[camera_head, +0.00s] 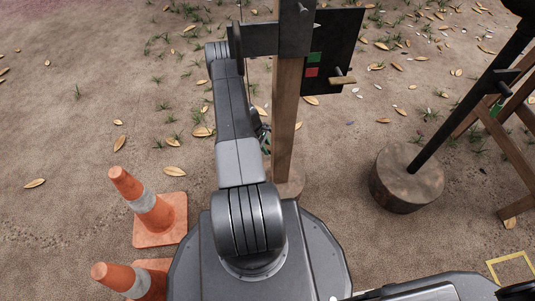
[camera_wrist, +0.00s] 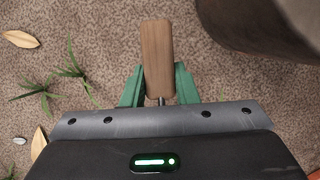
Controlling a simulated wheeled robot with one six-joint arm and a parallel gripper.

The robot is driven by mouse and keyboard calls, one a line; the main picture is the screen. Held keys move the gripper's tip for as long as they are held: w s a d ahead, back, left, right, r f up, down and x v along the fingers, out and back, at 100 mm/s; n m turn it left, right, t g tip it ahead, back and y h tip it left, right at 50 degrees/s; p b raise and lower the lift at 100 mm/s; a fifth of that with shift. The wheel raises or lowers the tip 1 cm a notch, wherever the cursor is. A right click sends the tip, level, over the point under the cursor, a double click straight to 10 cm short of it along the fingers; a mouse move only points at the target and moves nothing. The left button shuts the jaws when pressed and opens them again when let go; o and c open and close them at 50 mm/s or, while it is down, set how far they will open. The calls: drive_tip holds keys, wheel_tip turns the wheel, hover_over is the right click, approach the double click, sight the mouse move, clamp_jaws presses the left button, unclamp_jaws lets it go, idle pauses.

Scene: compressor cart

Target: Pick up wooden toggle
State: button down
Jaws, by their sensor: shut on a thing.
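The wooden toggle (camera_wrist: 157,50) is a brown, flat bar with rounded corners, standing out lengthwise ahead of my gripper in the wrist view. My gripper (camera_wrist: 159,86) has green fingers, one on each side of the toggle's near end, and is shut on it. A short thin metal piece shows at the toggle's near end. In the head view my gripper is mostly hidden behind the wooden post, and the held toggle cannot be made out.
A wooden post (camera_head: 286,110) stands close beside my arm. It carries a black panel (camera_head: 345,30) with green and red patches and a wooden-tipped lever (camera_head: 342,80). Orange cones (camera_head: 145,205) stand at left. A round block (camera_head: 405,180) with a dark pole stands at right.

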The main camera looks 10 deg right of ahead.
drive_tip(key=w+b, duration=0.1)
drive_tip(key=w, duration=1.4)
drive_tip(key=shift+w, duration=0.2)
idle(0.5)
